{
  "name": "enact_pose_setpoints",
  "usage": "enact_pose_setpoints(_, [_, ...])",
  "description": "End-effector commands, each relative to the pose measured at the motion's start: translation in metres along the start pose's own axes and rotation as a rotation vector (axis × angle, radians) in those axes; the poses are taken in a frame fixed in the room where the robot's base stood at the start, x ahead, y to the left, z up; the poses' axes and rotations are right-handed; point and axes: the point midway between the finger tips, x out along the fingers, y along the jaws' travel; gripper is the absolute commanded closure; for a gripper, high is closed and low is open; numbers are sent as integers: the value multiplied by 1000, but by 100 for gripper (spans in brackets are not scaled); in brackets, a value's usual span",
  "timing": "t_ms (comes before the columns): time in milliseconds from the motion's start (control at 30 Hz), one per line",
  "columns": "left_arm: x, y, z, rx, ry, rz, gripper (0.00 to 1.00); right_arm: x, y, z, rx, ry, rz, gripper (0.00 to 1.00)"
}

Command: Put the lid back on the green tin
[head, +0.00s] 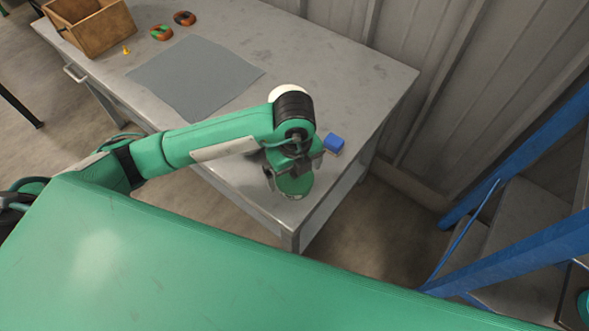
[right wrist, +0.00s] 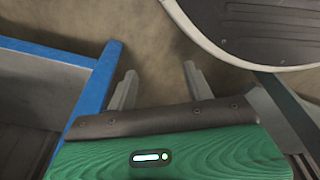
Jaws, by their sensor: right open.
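A round green object (head: 294,187), which looks like the green tin or its lid, is at the near right corner of the table. My left gripper (head: 292,172) is right over it, fingers pointing down, and partly hides it. I cannot tell whether the fingers touch it, or whether tin and lid are both there. No separate lid shows elsewhere. My right gripper (right wrist: 160,85) is open and empty in the right wrist view, over the floor away from the table.
A blue block (head: 334,143) lies just right of my left gripper. A grey mat (head: 195,77), a wooden box (head: 92,28), two ring-shaped objects (head: 161,32) (head: 185,18) and a small yellow piece (head: 126,50) are further left. A blue frame (head: 520,255) stands right of the table.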

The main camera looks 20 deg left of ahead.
Motion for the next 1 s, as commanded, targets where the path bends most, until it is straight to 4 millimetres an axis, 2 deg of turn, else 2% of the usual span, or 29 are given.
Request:
enact_pose_setpoints(200, [-4, 0, 0, 0, 0, 0, 0, 0, -1, 5, 0, -2, -1, 48])
enact_pose_setpoints(367, [-13, 0, 0, 0, 0, -1, 0, 14, 1, 26, -3, -16, 1, 48])
enact_pose_setpoints(567, [-63, -1, 0, 3, -2, -6, 0, 13, 1, 19, -3, -8, 2, 48])
enact_pose_setpoints(667, [-88, -1, 1, 3, -4, -6, 0, 15, 2, 25, -5, -13, 3, 48])
enact_pose_setpoints(800, [-108, -1, 1, 0, -4, -3, 0, 20, 4, 33, -7, -13, 5, 48])
enact_pose_setpoints(1000, [-125, 0, 0, 0, -2, -2, 0, 24, 5, 39, -9, -12, 6, 48])
